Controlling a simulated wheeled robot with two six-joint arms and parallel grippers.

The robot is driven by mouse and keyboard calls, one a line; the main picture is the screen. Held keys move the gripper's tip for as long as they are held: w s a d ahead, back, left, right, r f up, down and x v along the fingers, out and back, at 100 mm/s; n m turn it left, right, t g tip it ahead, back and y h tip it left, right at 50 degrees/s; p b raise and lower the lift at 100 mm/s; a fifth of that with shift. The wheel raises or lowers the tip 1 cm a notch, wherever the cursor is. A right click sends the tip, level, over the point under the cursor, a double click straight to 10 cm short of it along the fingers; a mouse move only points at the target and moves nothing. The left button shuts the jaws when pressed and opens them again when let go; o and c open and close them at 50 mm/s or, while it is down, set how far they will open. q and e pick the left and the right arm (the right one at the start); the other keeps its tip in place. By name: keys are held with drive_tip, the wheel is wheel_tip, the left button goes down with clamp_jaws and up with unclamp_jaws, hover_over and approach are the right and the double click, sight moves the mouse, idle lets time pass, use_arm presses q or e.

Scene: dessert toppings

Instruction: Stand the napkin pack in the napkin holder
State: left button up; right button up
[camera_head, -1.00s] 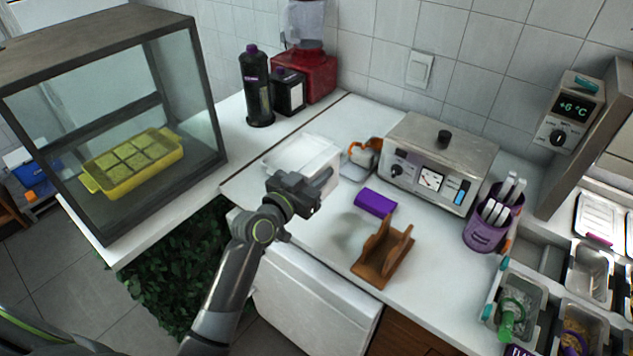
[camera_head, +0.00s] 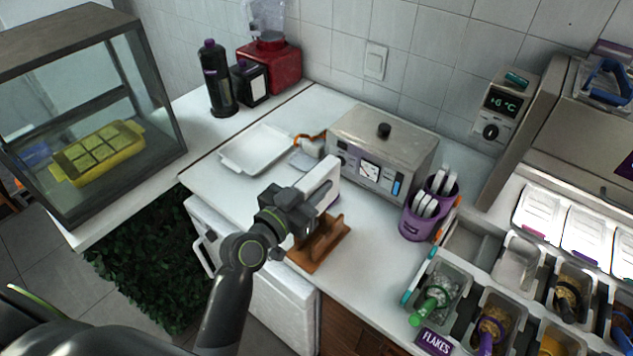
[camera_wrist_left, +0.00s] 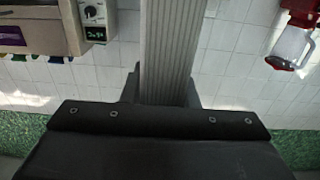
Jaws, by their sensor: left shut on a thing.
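My left gripper (camera_head: 305,205) is shut on the napkin pack (camera_head: 322,180), a thin slab whose pale side shows in the head view. It is held on edge above the counter, just behind the napkin holder. In the left wrist view the pack (camera_wrist_left: 170,55) shows as pale, ridged layers between the jaws. The brown wooden napkin holder (camera_head: 325,250) stands on the counter and looks empty. My gripper and wrist hide part of its left side. My right gripper is not in view.
A white tray (camera_head: 235,163) lies at the left. A steel warmer (camera_head: 375,150) and a purple cup (camera_head: 415,228) with white sticks stand behind and right of the holder. Topping bins (camera_head: 440,285) line the right. Bare counter (camera_head: 365,255) lies beside the holder.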

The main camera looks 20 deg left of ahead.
use_arm(q)
drive_tip(key=shift+f, duration=0.45)
drive_tip(key=shift+d+f+b, duration=0.2)
drive_tip(key=shift+f+b, duration=0.5)
drive_tip(key=shift+b, duration=0.1)
drive_tip(key=shift+f+b, duration=0.5)
drive_tip(key=shift+f, duration=0.15)
wheel_tip(320, 180, down, 3)
drive_tip(key=b, duration=0.2)
drive_tip(key=shift+r+b, duration=0.2)
drive_tip(key=shift+b, duration=0.15)
wheel_tip(320, 180, down, 2)
drive_tip(key=b, duration=0.2)
drive_tip(key=shift+f+b, duration=0.2)
drive_tip(key=shift+b, duration=0.15)
drive_tip(key=shift+f+b, duration=0.75)
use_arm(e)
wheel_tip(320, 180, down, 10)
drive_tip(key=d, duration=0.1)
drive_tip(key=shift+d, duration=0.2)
use_arm(q)
drive_tip(key=o, duration=1.1)
drive_tip(key=shift+c, duration=0.2)
